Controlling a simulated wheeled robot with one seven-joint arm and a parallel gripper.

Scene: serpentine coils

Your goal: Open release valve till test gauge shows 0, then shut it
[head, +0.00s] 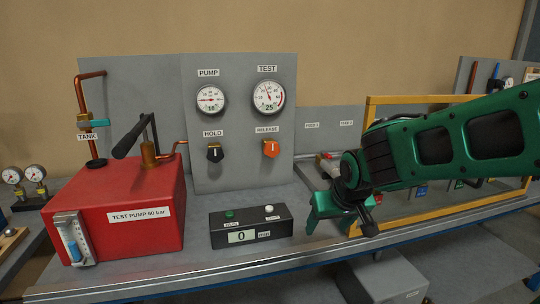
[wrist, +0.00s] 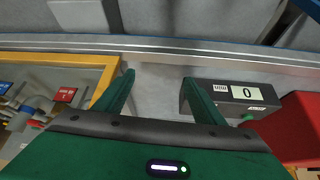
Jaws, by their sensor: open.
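The orange release valve knob (head: 271,148) is on the grey upright panel under its RELEASE label, with its pale mark about upright. The test gauge (head: 268,97) is above it, a white dial with a red arc; the number on its face looks like 25. My green gripper (head: 343,218) is to the right of and below the knob, apart from it, over the bench. In the wrist view my gripper (wrist: 158,82) has its fingers wide apart with nothing between them. The knob is not in the wrist view.
The pump gauge (head: 210,100) and black hold knob (head: 215,153) are left of the release knob. A black counter box (head: 250,225) showing 0 stands below the panel. A red test pump (head: 115,210) is at left. A yellow frame (head: 415,100) stands behind my arm.

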